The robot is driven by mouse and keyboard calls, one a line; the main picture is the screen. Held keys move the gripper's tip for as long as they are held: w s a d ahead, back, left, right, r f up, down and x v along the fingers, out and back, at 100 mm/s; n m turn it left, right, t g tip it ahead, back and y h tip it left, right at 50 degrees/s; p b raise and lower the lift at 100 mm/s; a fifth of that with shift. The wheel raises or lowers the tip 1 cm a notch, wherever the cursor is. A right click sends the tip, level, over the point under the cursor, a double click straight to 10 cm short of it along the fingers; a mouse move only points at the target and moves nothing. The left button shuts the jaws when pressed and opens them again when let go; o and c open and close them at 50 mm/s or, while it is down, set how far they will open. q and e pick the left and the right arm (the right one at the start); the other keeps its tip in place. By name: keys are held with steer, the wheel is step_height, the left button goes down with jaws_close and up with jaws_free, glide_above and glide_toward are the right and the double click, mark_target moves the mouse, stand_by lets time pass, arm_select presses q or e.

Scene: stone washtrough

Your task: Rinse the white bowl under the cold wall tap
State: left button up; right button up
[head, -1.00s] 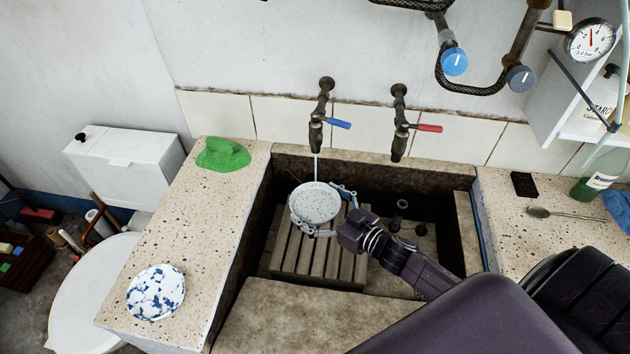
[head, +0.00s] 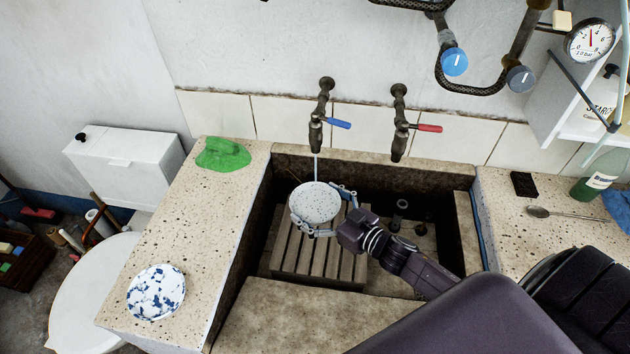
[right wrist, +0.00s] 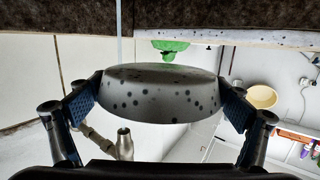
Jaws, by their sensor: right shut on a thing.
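The white bowl (head: 316,203), with dark specks, is in my right gripper (head: 322,213) above the slatted rack in the trough. The fingers press on opposite sides of it, also in the right wrist view, where the bowl (right wrist: 160,95) shows dark spots on its outer wall. The cold wall tap (head: 316,135) with a blue lever (head: 338,124) runs a thin stream (head: 316,166). In the head view the stream meets the bowl's far rim. In the inverted right wrist view the stream (right wrist: 119,35) shows past the bowl's underside. I cannot tell if water enters it. My left gripper is out of view.
The red-lever tap (head: 398,140) is to the right. The slatted rack (head: 290,262) lies in the stone trough (head: 300,305). A green cloth (head: 222,155) and a blue-patterned dish (head: 156,292) lie on the left ledge. A brush (head: 523,185), spoon (head: 538,212) and bottle (head: 597,178) are on the right.

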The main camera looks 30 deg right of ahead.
mark_target(312, 209)
steer(key=s+a+r+p, duration=0.1)
steer(key=r+p, duration=0.1)
steer(key=s+a+r+p, duration=0.1)
steer(key=s+p, duration=0.1)
steer(key=shift+s+a+r+p, duration=0.15)
steer(key=shift+r+p, duration=0.2)
steer(key=shift+r, duration=0.05)
steer(key=shift+s+a+r+p, duration=0.2)
steer(key=shift+s+p, duration=0.1)
steer(key=shift+p, duration=0.05)
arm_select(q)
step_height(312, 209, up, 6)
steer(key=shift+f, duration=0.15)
arm_select(e)
steer(key=shift+s, duration=0.1)
